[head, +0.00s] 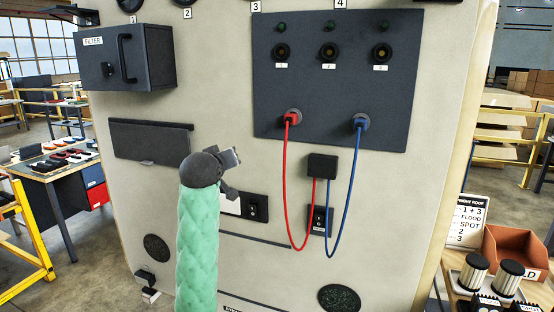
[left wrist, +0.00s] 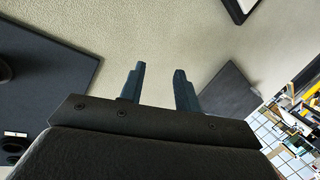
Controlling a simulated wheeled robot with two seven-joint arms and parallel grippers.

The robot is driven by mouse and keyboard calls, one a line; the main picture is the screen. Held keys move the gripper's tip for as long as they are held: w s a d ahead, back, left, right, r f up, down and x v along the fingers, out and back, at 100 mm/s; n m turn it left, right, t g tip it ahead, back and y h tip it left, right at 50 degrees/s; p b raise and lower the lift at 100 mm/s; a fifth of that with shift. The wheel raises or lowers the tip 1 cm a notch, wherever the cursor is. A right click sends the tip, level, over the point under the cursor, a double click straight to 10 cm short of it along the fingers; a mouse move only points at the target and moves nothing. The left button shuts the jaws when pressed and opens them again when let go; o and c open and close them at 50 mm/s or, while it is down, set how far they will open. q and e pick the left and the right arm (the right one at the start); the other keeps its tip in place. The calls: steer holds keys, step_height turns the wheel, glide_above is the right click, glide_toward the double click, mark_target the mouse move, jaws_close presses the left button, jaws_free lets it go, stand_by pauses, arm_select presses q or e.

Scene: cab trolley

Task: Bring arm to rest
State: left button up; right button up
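My left arm, in a pale green sleeve, rises from the bottom of the head view, left of the middle. Its left gripper (head: 231,172) is in front of the beige cab wall (head: 225,110), left of and below the dark socket panel (head: 340,75). In the left wrist view the two fingers of the left gripper (left wrist: 158,82) stand apart with nothing between them. Beyond them is bare wall, and the gripper looks clear of it. My right gripper is in neither view.
A red plug (head: 290,118) and a blue plug (head: 361,122) sit in the panel, their cables looping down to a black box (head: 322,166). A filter box (head: 125,58) juts out at upper left. An orange bin (head: 517,255) stands at lower right.

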arm_select(q)
steer(key=s+a+f+m+g, duration=0.1)
steer(key=s+f+g, duration=0.1)
steer(key=s+f, duration=0.65)
steer(key=s+a+f+m+g, duration=0.15)
steer(key=s+f, duration=0.25)
steer(key=f, duration=1)
steer(key=s+a+f+g, duration=0.2)
steer(key=s+f, duration=0.4)
steer(key=f, duration=0.6)
steer(key=s+a+f+m+g, duration=0.1)
steer(key=s+f+g, duration=0.1)
steer(key=s+f, duration=0.65)
steer(key=s+a+f+m+g, duration=0.1)
steer(key=s+f+g, duration=0.15)
steer(key=s, duration=1.05)
steer(key=s+f+m+g, duration=0.1)
steer(key=s+f+g, duration=0.1)
steer(key=s+f, duration=0.65)
step_height(320, 180, down, 20)
steer(key=s+d+r+g, duration=0.1)
steer(key=s+d, duration=0.1)
steer(key=s+f, duration=0.3)
steer(key=f, duration=0.7)
steer(key=s+f+g, duration=0.1)
steer(key=s+f, duration=0.2)
steer(key=f, duration=0.7)
steer(key=shift+d+f, duration=0.25)
steer(key=shift+d, duration=0.2)
